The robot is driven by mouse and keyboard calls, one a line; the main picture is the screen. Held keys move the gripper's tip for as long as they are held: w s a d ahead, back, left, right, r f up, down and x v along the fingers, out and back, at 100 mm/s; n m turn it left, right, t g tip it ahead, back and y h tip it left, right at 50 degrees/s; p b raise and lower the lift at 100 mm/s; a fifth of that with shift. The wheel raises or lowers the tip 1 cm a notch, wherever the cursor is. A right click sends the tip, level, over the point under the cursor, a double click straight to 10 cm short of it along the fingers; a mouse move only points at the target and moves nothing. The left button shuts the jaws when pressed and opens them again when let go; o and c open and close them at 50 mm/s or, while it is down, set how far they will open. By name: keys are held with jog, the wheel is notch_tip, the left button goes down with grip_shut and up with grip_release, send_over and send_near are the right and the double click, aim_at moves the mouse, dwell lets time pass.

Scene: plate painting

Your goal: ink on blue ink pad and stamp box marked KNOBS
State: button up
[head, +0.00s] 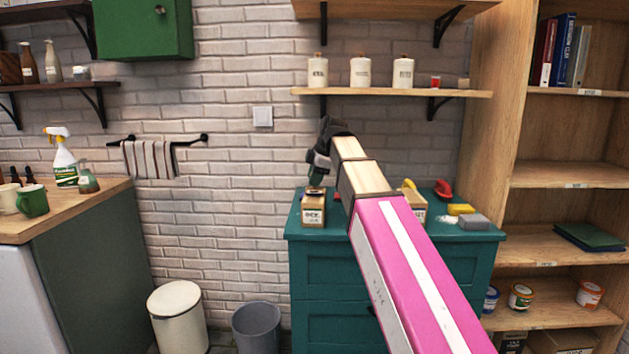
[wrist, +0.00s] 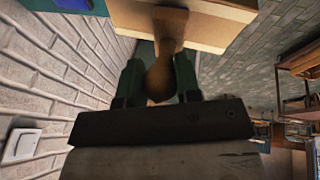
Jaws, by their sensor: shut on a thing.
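A blue patch, perhaps the blue ink pad (wrist: 82,5), shows at the top left of the wrist view. A second box (head: 417,208) stands behind my arm, its label partly hidden. I cannot tell which box reads KNOBS.
The teal cabinet (head: 320,267) also holds a red object (head: 443,189), a yellow one (head: 461,209) and a grey block (head: 474,222) at right. A shelf with white canisters (head: 361,71) hangs above. A bin (head: 256,328) stands at left.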

jog(key=shift+r, duration=3.1)
jog(key=shift+f, duration=0.1)
